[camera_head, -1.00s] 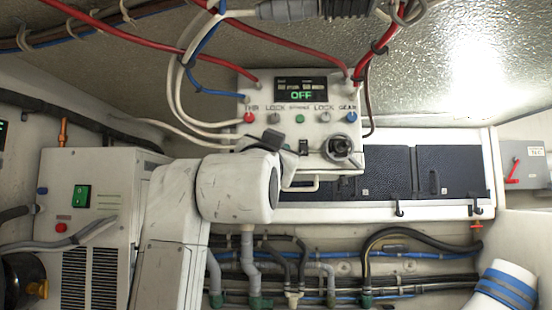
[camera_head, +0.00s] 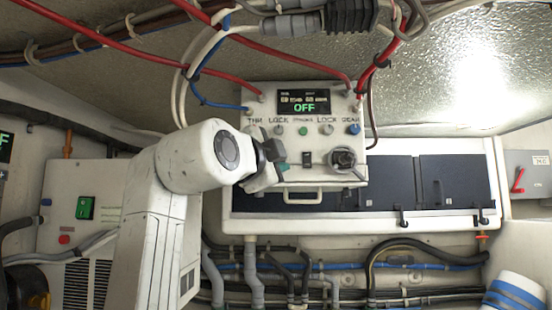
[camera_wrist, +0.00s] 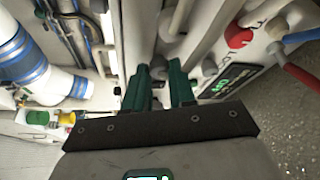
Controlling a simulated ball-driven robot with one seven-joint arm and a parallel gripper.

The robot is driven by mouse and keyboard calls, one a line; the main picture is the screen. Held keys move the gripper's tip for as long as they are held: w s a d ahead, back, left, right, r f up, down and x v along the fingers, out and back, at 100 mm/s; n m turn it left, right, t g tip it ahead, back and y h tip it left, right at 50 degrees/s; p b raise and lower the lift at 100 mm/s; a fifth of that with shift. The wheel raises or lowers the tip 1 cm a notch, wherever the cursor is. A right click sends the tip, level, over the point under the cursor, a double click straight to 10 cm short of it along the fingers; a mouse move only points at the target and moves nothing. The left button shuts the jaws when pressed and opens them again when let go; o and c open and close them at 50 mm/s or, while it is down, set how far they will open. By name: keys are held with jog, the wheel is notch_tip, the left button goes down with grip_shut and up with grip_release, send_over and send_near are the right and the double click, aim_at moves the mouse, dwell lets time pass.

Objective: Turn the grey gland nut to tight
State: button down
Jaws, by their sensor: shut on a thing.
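My gripper (camera_head: 283,170) is at the lower left front of the white control box (camera_head: 337,118), whose display reads OFF. In the wrist view the green fingertips (camera_wrist: 166,78) stand close together, shut on a small grey piece, which I take to be the grey gland nut (camera_wrist: 160,68). Most of the nut is hidden between the fingers, and its mark or tightness cannot be read. In the head view my wrist and fingers cover it.
A row of coloured knobs (camera_head: 303,130) and a dark rotary knob (camera_head: 344,158) are on the box face. Red cables (camera_head: 371,75) and white cables loop above and left. Dark blue panels (camera_head: 386,185) lie behind, pipes (camera_head: 255,270) below. A blue-banded white cylinder (camera_head: 515,300) is lower right.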

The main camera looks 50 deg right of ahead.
jog(key=shift+m+g+y, duration=0.3)
jog(key=shift+m, duration=0.4)
jog(key=c, duration=0.9)
grip_release()
jog(key=shift+c, duration=0.2)
jog(key=shift+a, duration=0.15)
jog(key=b+v, duration=0.2)
jog(key=v, duration=0.8)
jog(key=shift+a+b, duration=0.25)
jog(key=shift+b, duration=0.1)
jog(key=shift+s+f, duration=0.1)
